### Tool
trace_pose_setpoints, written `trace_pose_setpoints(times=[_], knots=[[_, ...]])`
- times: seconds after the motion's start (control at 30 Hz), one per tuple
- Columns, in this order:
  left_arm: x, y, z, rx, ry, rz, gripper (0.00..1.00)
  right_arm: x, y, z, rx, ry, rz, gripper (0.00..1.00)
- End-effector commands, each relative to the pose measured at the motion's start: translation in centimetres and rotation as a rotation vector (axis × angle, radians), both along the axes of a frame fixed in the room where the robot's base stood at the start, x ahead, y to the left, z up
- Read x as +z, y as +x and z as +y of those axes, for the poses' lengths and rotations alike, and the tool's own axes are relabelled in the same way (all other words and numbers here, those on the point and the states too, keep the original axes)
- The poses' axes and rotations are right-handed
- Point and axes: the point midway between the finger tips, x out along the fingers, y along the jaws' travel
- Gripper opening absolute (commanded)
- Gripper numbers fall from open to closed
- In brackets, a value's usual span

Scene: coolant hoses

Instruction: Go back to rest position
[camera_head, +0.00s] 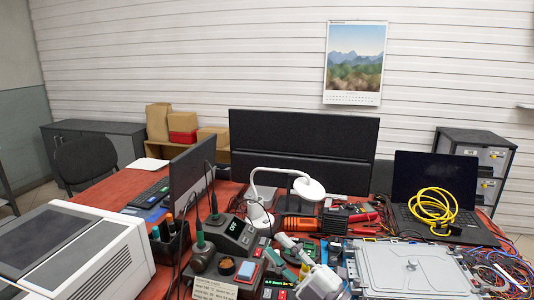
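My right gripper (291,250) seems to be the pale grey and white shape low in the middle of the head view, over the crowded tools. It is small and overlaps them, so I cannot tell whether its fingers are open or shut, and I see nothing clearly held in it. My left gripper is not in view. A grey metal plate (415,268) lies on the red desk (115,194) to the right of the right gripper, with tubing and wires along its edges.
A soldering station (232,236) and other tools crowd the middle. A white lamp (309,188) stands behind them. A laptop (405,176) with a coiled yellow cable (433,205) is at the right. A large white machine (70,255) fills the left front. Monitors (300,145) stand behind.

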Motion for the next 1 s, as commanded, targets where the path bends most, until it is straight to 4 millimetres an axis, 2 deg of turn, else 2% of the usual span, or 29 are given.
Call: trace_pose_setpoints(times=[0.07,0.13,0.2,0.27,0.3,0.4,0.5,0.6,0.8,1.0], knots=[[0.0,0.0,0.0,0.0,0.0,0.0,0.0,-1.5,0.3,-3.8,-0.18,0.174,0.154,0.31],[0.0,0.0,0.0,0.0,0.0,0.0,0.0,-4.0,0.3,-7.5,-0.343,0.291,0.312,0.31],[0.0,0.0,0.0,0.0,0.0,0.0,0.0,-7.7,-0.7,-11.0,-0.498,0.378,0.496,0.31],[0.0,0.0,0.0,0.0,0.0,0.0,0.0,-11.3,-2.3,-13.5,-0.616,0.425,0.661,0.31],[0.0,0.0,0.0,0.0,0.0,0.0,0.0,-13.7,-3.6,-14.8,-0.684,0.445,0.77,0.31],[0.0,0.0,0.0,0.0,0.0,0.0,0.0,-19.1,-8.0,-17.0,-0.822,0.46,1.031,0.31],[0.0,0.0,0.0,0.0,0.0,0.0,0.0,-22.9,-12.4,-18.0,-0.905,0.445,1.242,0.31],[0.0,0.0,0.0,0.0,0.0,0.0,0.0,-25.4,-16.2,-18.3,-0.954,0.419,1.406,0.31],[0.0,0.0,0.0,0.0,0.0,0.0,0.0,-28.2,-22.7,-18.3,-1.002,0.356,1.659,0.31],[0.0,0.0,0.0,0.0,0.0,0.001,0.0,-29.4,-28.6,-17.8,-1.015,0.285,1.872,0.31]])
